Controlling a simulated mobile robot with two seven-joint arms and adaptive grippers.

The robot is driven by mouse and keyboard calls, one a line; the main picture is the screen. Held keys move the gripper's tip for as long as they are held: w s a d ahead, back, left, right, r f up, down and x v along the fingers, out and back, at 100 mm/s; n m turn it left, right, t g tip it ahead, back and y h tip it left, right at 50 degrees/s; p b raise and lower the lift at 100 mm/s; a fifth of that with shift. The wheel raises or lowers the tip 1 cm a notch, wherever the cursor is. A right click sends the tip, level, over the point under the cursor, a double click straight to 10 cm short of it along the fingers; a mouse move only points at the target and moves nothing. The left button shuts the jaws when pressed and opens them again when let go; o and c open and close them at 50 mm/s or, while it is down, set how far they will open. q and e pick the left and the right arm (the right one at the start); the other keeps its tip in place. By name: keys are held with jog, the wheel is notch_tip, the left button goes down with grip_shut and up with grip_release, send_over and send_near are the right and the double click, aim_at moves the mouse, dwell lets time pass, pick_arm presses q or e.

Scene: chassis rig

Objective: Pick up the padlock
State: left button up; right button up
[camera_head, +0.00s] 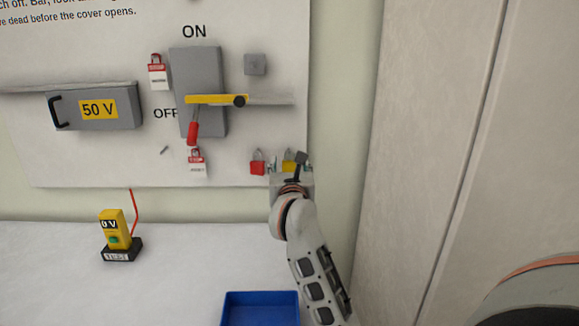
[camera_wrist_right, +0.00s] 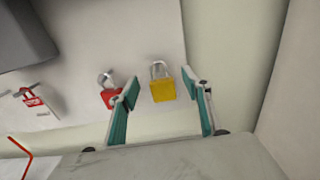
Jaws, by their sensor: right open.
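A yellow padlock (camera_wrist_right: 163,90) hangs by its shackle on the board and shows between my right gripper's two fingertips in the right wrist view. In the head view it (camera_head: 288,166) is partly hidden by my right gripper (camera_head: 290,168). A red padlock (camera_head: 257,168) hangs just left of it; in the right wrist view it (camera_wrist_right: 110,97) shows beside the left finger. My right gripper (camera_wrist_right: 161,90) is open and empty, with a finger on each side of the yellow padlock; I cannot tell how far the tips are from the board. My left gripper is not in view.
The board holds a grey switch box (camera_head: 209,65) with a yellow bar (camera_head: 215,99), a red handle, red tags (camera_head: 158,76) and a 50 V cover (camera_head: 120,112). A yellow tester (camera_head: 115,230) and a blue tray (camera_head: 260,312) stand on the pale table (camera_head: 180,285).

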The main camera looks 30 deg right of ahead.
jog(key=shift+x, duration=0.85)
jog(key=c, duration=1.3)
jog(key=shift+r, duration=0.1)
